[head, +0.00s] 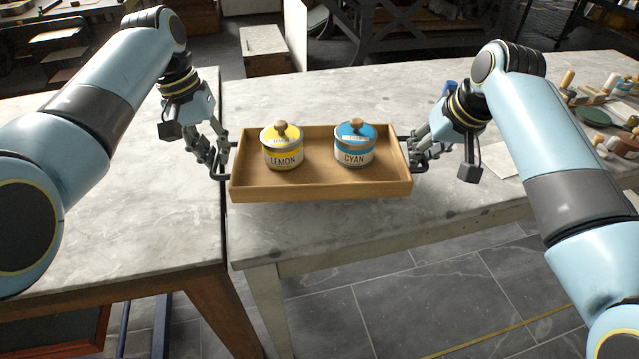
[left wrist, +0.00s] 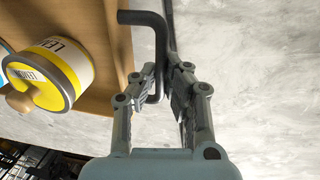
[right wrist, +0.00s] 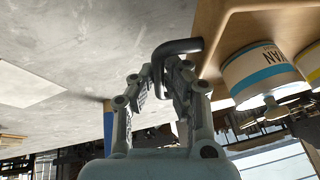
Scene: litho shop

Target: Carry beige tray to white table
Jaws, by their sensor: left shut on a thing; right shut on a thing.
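The beige tray (head: 320,190) is level over the near left part of the pale-legged table (head: 330,235); I cannot tell if it touches the top. In it stand a yellow LEMON jar (head: 282,150) and a blue CYAN jar (head: 354,148), both upright and lidded. My left gripper (head: 221,165) is shut on the tray's left dark handle (left wrist: 150,20). My right gripper (head: 417,158) is shut on the right handle (right wrist: 180,46). The LEMON jar shows in the left wrist view (left wrist: 60,72), the CYAN jar in the right wrist view (right wrist: 250,72).
A second grey-topped table (head: 130,215) with brown legs stands at left, a narrow gap between the two. Pots, brushes and a green disc (head: 593,116) lie at the far right. A paper sheet (head: 503,160) lies right of the tray. A blue object (head: 449,88) is behind my right gripper.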

